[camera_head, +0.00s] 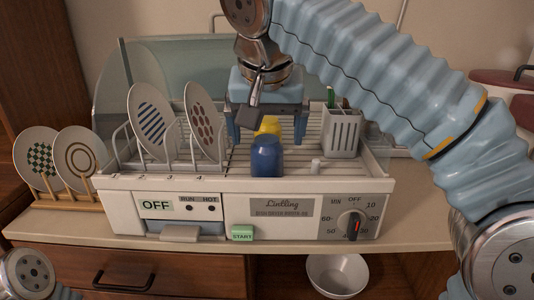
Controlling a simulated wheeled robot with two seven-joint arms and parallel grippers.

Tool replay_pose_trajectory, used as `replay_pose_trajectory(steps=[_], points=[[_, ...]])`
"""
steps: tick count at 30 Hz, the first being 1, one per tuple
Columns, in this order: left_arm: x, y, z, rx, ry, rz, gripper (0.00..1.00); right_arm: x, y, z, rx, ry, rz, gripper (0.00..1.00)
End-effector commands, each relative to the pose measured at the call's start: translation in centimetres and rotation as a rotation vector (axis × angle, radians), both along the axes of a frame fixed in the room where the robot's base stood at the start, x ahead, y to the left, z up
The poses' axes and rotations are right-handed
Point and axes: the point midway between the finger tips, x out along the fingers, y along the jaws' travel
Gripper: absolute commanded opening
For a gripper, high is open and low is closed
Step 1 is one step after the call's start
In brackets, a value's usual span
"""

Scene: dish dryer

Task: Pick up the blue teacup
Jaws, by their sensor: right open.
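The blue teacup (267,157) stands on the front part of the dish dryer's rack (205,172), near the middle. A yellow cup (268,125) stands just behind it and is partly hidden. My right gripper (267,130) is above the rack, pointing down. Its fingers are spread wide, one on each side of the yellow cup in the picture, and it appears a little behind the blue teacup. It holds nothing that I can see. My left gripper is out of view; only a part of my left arm shows at the bottom left.
Two plates (152,122) stand upright in the rack to the left. A grey utensil holder (342,132) stands to the right. More plates (36,158) lean in a wooden stand at the far left. A white bowl (338,275) lies below the counter (420,213).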

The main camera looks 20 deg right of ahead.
Motion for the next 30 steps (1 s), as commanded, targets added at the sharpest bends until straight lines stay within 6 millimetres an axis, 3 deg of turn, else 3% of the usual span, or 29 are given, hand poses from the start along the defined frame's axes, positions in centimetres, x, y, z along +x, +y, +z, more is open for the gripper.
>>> replay_pose_trajectory(steps=[15, 24, 30], points=[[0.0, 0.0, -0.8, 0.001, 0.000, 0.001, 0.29, 3.0, -0.8, -5.6, 0.000, 0.002, 0.000, 0.94], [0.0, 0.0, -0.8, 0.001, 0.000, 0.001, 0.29, 3.3, -0.9, -6.1, 0.001, 0.001, 0.000, 0.94], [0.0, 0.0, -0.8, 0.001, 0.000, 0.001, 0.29, 3.3, -0.9, -6.1, 0.001, 0.001, 0.000, 0.63]])
